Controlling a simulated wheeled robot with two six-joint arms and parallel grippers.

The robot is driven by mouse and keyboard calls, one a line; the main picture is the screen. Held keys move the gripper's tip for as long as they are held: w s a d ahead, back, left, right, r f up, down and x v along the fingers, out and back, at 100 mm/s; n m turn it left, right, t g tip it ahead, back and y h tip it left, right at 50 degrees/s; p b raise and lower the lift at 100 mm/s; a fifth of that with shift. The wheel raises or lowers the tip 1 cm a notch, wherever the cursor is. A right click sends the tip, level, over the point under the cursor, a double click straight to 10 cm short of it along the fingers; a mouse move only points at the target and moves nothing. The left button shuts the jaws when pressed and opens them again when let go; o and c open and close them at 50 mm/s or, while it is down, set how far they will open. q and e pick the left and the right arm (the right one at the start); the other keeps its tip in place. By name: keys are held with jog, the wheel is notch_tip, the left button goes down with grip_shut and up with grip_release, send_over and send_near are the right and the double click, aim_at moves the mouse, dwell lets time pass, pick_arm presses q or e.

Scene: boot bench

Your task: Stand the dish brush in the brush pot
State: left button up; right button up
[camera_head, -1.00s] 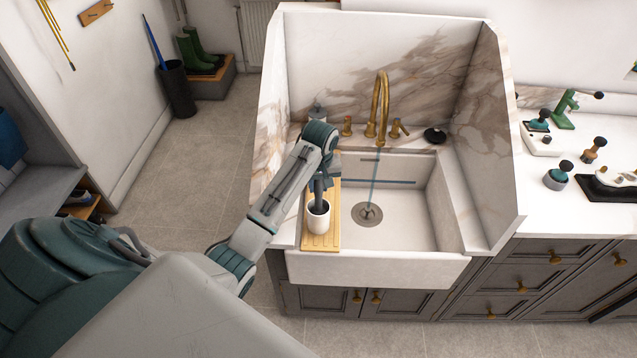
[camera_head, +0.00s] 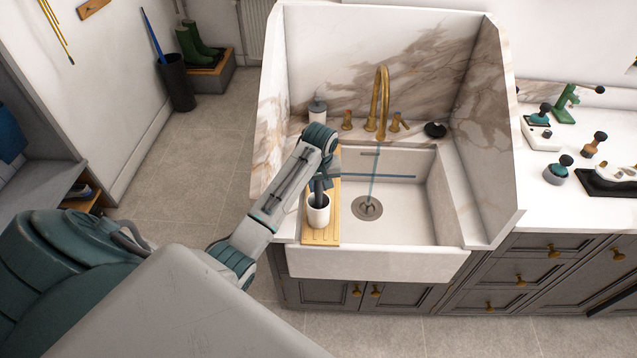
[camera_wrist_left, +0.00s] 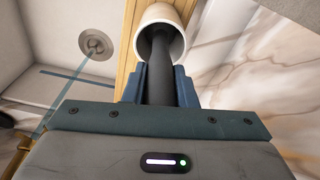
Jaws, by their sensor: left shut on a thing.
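The dish brush shows as a dark grey handle (camera_wrist_left: 159,80) in the left wrist view. My left gripper (camera_head: 321,183) is shut on it, with a blue finger on each side of it (camera_wrist_left: 158,88). The white brush pot (camera_head: 318,213) stands upright on a wooden board at the left of the sink. In the left wrist view, the far end of the brush reaches into the mouth of the pot (camera_wrist_left: 180,22). The end inside the pot is hidden. The gripper is just above the pot. My right gripper is not in view.
The slatted wooden board (camera_head: 329,236) lies along the left side of the white sink (camera_head: 430,262). A brass tap (camera_head: 381,102) runs a thin blue stream. A soap bottle (camera_head: 318,110) stands behind my wrist. A black round thing (camera_head: 436,130) sits at the back right.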

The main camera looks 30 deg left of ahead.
pick_arm(q)
jog(key=o, duration=1.1)
jog(key=shift+c, duration=0.2)
jog(key=r+b, duration=0.1)
jog(key=r, duration=0.1)
jog(key=r+b, duration=0.1)
jog(key=r, duration=0.2)
jog(key=shift+s+d, duration=0.2)
jog(key=r+p, duration=0.1)
jog(key=r, duration=0.4)
jog(key=shift+s+d+p, duration=0.2)
jog(key=shift+p, duration=0.2)
jog(key=shift+s+r+p, duration=0.1)
jog(key=shift+r+p, duration=0.25)
jog(key=shift+p, duration=0.05)
jog(key=shift+f, duration=0.1)
